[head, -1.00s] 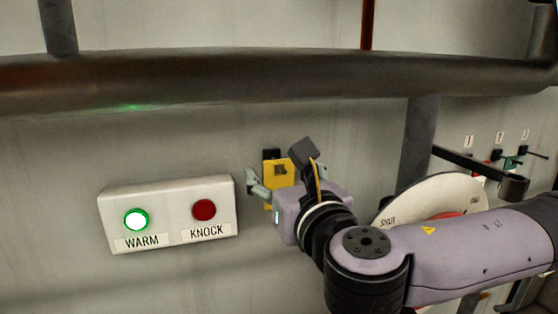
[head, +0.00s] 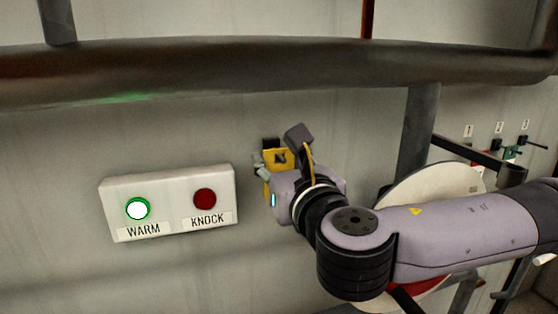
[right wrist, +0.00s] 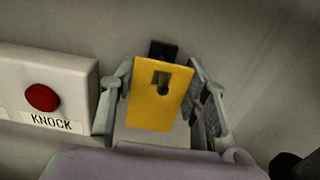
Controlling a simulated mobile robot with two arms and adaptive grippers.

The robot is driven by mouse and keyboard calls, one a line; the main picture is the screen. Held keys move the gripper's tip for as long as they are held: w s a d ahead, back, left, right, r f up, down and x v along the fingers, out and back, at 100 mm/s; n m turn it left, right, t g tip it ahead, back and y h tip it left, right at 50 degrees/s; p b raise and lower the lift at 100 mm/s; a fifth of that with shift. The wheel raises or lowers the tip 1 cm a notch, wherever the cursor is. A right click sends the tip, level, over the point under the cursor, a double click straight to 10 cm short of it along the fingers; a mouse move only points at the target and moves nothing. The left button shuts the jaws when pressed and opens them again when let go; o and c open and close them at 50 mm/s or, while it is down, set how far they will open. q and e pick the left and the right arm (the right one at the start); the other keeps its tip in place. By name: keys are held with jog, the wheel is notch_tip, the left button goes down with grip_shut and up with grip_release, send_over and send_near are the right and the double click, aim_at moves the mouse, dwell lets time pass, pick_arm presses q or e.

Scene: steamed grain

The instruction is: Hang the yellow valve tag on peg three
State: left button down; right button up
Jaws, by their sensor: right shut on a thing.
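The yellow valve tag (head: 278,159) is a flat plate with a slot near its top. It is at a black holder (head: 270,143) on the grey wall, right of the button box. The right wrist view shows the tag (right wrist: 153,108) upright, with a dark peg end in its slot. My right gripper (right wrist: 161,108) is shut on the tag, one finger at each side edge. Peg three (head: 526,139), under the label "3", is at the far right and looks bare. My left gripper is not in view.
A white box (head: 170,218) with a lit green WARM button and a red KNOCK button is left of the tag. A thick pipe (head: 250,73) runs above. A pale round disc (head: 420,188) and a dark post (head: 417,125) stand between the tag and the pegs. Green (head: 511,153) hangs near peg two.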

aim_at(286, 167)
jog(key=c, duration=0.4)
jog(key=o, duration=1.2)
jog(key=c, duration=1.2)
jog(key=shift+r, duration=0.15)
jog(key=shift+s, duration=0.15)
jog(key=shift+v, duration=1.55)
jog(key=shift+s+d, duration=0.1)
jog(key=shift+s, duration=0.1)
